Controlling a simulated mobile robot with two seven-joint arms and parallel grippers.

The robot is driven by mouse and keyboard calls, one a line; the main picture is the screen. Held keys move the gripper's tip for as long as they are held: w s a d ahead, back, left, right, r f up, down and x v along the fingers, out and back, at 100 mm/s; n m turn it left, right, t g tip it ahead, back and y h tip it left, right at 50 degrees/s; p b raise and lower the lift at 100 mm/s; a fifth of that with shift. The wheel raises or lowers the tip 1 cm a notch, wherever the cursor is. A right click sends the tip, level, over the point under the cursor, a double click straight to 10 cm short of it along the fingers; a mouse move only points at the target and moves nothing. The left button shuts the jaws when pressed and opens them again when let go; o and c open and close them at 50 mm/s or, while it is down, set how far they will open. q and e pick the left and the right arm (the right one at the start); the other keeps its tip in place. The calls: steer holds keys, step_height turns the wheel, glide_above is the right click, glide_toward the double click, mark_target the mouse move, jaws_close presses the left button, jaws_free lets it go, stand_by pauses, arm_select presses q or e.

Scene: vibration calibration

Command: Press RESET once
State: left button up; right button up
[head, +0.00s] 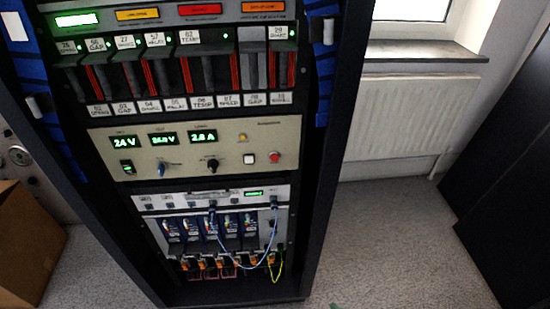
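A dark equipment rack (325,150) stands upright in the head view. A beige power panel (235,135) in its middle shows green readouts (163,138) of 24 V, 24.0 V and 2.8 A. On the panel's right are a white square button (248,158) and a round red button (274,156). A blue knob (161,169), a black knob (212,165) and a lit green switch (127,168) sit further left. The small labels are too blurred to tell which control is RESET. Neither gripper is in view.
Above is a row of labelled modules (180,70) under yellow, red and orange indicators. Below are a grey unit (165,200) and blue modules with a looping blue cable (238,265). A cardboard box (25,245) stands left; a radiator (410,118) and open floor (400,250) lie right.

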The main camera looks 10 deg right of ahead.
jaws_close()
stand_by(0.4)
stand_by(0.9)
